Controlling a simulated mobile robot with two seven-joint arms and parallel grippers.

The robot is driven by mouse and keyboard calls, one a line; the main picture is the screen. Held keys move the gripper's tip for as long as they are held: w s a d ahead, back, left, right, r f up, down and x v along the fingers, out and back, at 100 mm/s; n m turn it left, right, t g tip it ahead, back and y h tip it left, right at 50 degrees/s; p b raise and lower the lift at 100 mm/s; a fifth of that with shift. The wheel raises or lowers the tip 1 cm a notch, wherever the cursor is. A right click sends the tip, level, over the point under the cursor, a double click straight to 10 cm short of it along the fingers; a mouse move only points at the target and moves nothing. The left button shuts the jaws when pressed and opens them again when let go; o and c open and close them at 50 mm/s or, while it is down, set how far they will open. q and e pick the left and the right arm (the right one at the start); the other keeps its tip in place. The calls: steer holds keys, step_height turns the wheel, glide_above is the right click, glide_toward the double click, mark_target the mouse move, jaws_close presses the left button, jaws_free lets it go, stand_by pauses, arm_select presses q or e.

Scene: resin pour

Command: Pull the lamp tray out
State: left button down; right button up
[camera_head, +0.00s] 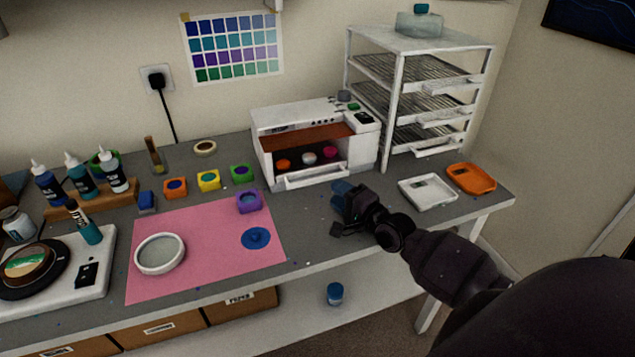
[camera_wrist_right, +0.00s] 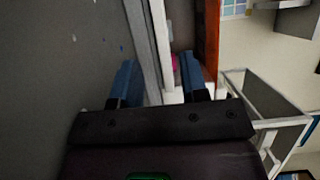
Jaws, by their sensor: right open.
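The lamp (camera_head: 318,112) is a white box with an orange-brown window, standing at the back of the bench. Its lamp tray (camera_head: 312,180) shows as a white front with a handle bar at the bottom of the opening. Orange, white and pink round pieces (camera_head: 309,158) sit inside. My right gripper (camera_head: 341,192) is open, just in front of the lamp's lower right corner. In the right wrist view its two blue fingers (camera_wrist_right: 159,80) are spread, with the white tray front (camera_wrist_right: 158,40) beyond and between them. I cannot tell whether they touch it. My left gripper is not in view.
A white rack (camera_head: 399,100) stands right of the lamp. A white tray (camera_head: 428,192) and an orange tray (camera_head: 471,179) lie right of my gripper. A pink mat (camera_head: 205,270) with a white ring dish (camera_head: 160,253) lies to the left. Small colour pots stand behind the mat.

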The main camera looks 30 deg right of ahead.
mark_target(320, 181)
steer(key=w, duration=0.5)
steer(key=w+a, duration=0.1)
steer(key=w, duration=0.1)
steer(key=shift+w+a, duration=0.1)
steer(key=shift+w, duration=0.15)
jaws_close()
